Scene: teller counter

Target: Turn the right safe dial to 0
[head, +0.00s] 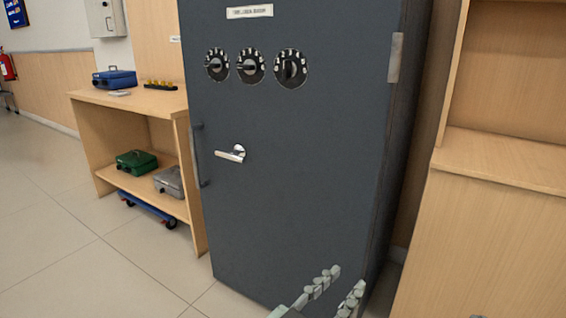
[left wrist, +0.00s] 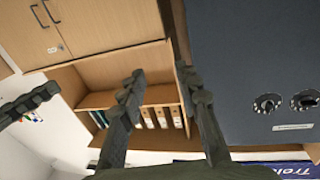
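The dark grey safe (head: 290,170) has three round black dials in a row near its top. The right safe dial (head: 291,68) has its knob standing about upright; its numbers are too small to read. The middle dial (head: 250,67) and left dial (head: 216,65) have their knobs lying about level. My left gripper (head: 345,278) is open and empty, low in the head view, well below the dials. The left wrist view looks upside down and shows its spread fingers (left wrist: 160,85) with two dials at the right edge, the nearer one (left wrist: 268,103) apart from them.
The safe has a lever handle (head: 232,154) and a vertical pull bar (head: 200,156). A wooden shelf unit (head: 130,100) with cash boxes stands to the left. A wooden cabinet (head: 500,230) stands close on the right. Open tiled floor (head: 90,270) lies at the lower left.

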